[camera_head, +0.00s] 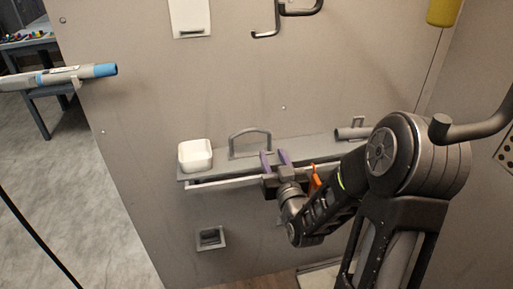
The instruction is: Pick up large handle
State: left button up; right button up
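A grey arched handle (250,132), which I take to be the large handle, stands upright on a narrow grey shelf (222,172) on the booth wall. My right gripper (275,159) reaches over the shelf's front edge from the lower right. Its two purple fingertips are apart, close to the handle's right leg. I cannot tell whether that leg is between them or behind them, or whether they touch it. My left gripper is not in view.
A white square cup (195,155) sits at the shelf's left end. A grey tube (352,133) lies at the right end, and an orange item (315,180) hangs near my forearm. Dark hooks (284,12) are on the wall above. A grey and blue tool (88,72) is at left.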

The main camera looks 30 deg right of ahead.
aim_at(270, 141)
jog(key=shift+s+d, duration=0.2)
jog(key=shift+d, duration=0.2)
jog(key=shift+p+x, duration=0.3)
jog(key=shift+x, duration=1.1)
jog(key=shift+r, duration=0.1)
jog(key=shift+w+d+r+p, duration=0.15)
jog(key=shift+w+p, duration=0.15)
jog(key=shift+w, duration=0.2)
jog(key=p+x, duration=0.1)
jog(key=x, duration=0.3)
jog(key=shift+d, duration=0.15)
